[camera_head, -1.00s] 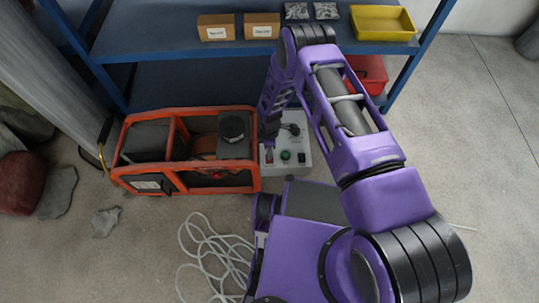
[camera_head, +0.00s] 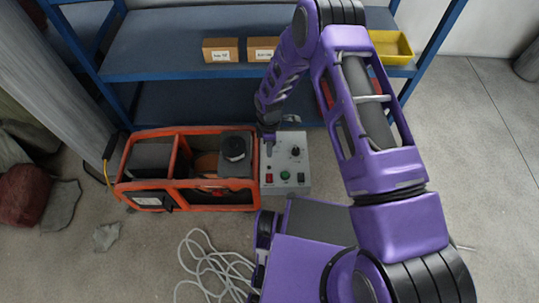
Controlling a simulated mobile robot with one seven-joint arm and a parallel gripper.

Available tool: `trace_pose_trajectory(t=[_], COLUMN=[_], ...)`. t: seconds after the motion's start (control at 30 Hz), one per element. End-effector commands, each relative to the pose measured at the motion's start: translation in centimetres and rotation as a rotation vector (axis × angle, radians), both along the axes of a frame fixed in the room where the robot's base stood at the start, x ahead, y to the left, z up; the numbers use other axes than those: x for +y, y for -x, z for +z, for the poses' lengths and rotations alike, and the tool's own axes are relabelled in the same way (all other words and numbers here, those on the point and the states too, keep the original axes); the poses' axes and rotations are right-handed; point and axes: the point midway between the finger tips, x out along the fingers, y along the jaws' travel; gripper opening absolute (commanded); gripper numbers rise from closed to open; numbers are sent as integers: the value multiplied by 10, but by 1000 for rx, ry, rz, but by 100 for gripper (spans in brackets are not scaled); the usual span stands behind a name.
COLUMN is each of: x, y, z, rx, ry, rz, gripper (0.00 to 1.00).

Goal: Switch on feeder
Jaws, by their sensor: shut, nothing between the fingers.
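A light grey control box (camera_head: 299,166) stands on the floor just right of an orange-framed machine (camera_head: 211,208). Its top panel carries a black knob (camera_head: 295,151), a red switch (camera_head: 269,177), a green button (camera_head: 285,176) and a black switch (camera_head: 300,177). I see no readable label that marks the feeder. My gripper (camera_head: 269,146) points down over the panel's upper left part, with its fingers shut and empty. It looks small and dark here, and I cannot tell whether its tips touch the panel. The red switch's position is too small to tell.
A blue shelf (camera_head: 180,55) stands behind the box, holding cardboard boxes (camera_head: 221,50) and a yellow tray (camera_head: 391,46). My purple arm hides part of the shelf. A white cable (camera_head: 210,262) lies coiled on the floor in front. The floor at right is clear.

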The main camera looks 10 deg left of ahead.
Motion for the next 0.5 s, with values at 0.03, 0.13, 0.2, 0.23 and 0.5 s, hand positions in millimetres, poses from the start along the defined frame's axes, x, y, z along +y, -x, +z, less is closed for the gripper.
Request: trace_pose_trajectory(t=[0.03,0.13,0.2,0.23,0.5], x=[0,0,0,0,-4], y=[0,0,0,0,6], z=[2,3,3,3,2], rx=[1,1,1,1,4], ry=[0,0,0,0,1], rz=[0,0,0,0,1], gripper=[0,0,0,0,0])
